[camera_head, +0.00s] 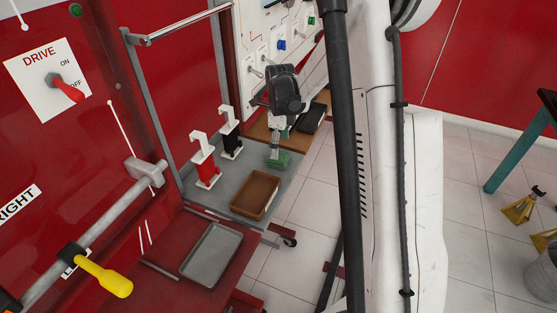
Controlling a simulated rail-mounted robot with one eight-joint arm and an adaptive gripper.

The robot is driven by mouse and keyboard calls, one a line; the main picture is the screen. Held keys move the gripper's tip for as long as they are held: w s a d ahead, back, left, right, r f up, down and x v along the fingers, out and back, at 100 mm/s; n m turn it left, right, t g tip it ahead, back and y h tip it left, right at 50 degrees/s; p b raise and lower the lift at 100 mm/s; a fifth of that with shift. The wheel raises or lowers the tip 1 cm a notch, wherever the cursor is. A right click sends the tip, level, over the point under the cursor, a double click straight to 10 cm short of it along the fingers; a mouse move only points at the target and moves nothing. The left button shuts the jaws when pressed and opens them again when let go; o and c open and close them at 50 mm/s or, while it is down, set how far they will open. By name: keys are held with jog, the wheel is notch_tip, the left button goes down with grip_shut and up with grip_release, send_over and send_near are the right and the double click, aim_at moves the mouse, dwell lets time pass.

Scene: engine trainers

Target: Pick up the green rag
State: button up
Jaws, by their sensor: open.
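The green rag (284,162) is a small, bunched green shape on the grey shelf, behind the brown tray. My gripper (274,154) hangs from the dark wrist and points down. Its tips are right at the rag's left side and overlap it in the picture. The fingers are small here, and I cannot tell whether they touch the rag. The gripper is open. It hides part of the rag.
A brown tray (256,194) is in front of the rag. Red (206,168) and black (231,138) holders with white tops stand left. A grey tray (211,254) lies nearer. A dark object (311,118) lies on the wooden board behind.

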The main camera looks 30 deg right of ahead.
jog(key=f, duration=0.3)
jog(key=f+b, duration=0.1)
jog(key=f, duration=0.1)
jog(key=shift+s+a+f, duration=0.1)
jog(key=shift+s+a, duration=0.05)
jog(key=shift+a, duration=0.2)
jog(key=c, duration=1.3)
jog(key=shift+r, duration=0.65)
jog(key=r, duration=0.2)
jog(key=a+r+p, duration=0.1)
jog(key=r, duration=0.1)
jog(key=shift+s+a, duration=0.1)
jog(key=shift+s, duration=0.2)
jog(key=s+a+r+p, duration=0.1)
jog(key=s+a+r, duration=0.3)
jog(key=a, duration=0.5)
jog(key=shift+s+r, duration=0.4)
jog(key=shift+r, duration=0.55)
jog(key=shift+a, duration=0.1)
